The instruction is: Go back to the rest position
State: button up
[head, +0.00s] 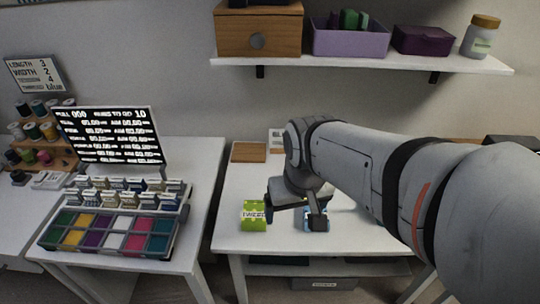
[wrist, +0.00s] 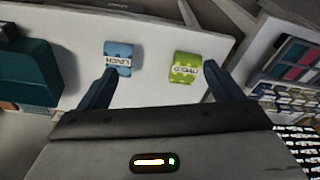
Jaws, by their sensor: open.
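My gripper (head: 293,211) is over the right-hand white table (head: 228,240), its arm reaching in from the right. In the wrist view my gripper (wrist: 163,78) is open, with nothing between its fingers. A green labelled block (head: 254,214) stands on the table just left of the gripper. It also shows in the wrist view (wrist: 186,68). A blue labelled block (wrist: 118,58) lies beside the left finger in the wrist view. In the head view it is mostly hidden behind a finger.
A screen (head: 110,134) and a tray of coloured compartments (head: 112,259) stand on the left table. A wooden board (head: 249,152) lies at the back of the right table. A shelf (head: 360,62) with boxes hangs above. A teal bin (wrist: 27,80) shows in the wrist view.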

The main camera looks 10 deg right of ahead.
jog(key=shift+s+a, duration=0.1)
jog(key=shift+s, duration=0.25)
jog(key=shift+r, duration=0.15)
